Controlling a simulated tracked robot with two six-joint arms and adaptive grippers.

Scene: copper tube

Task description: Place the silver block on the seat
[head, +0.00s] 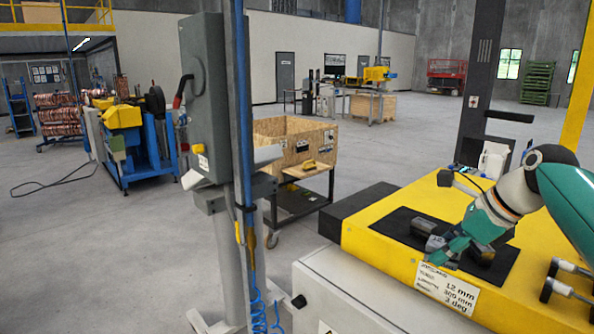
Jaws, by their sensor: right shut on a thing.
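My right gripper (457,248) reaches in from the right, low over the dark plate on top of the yellow machine. Its teal fingers are shut on a small grey metallic piece, which looks like the silver block (436,243). Fingers hide part of the piece, and I cannot tell whether it touches the plate. A second grey piece (424,226) lies just behind it on the dark plate (395,222). A dark rounded part (482,254) shows to the right of the fingers. I cannot make out which part is the seat. My left gripper is out of view.
The yellow machine top (365,232) carries a white label (447,288) on its front. Levers (566,290) stick out at the right. A grey switch box (207,95) on a post stands left. A wooden crate (290,150) sits on a cart behind. Open floor lies between.

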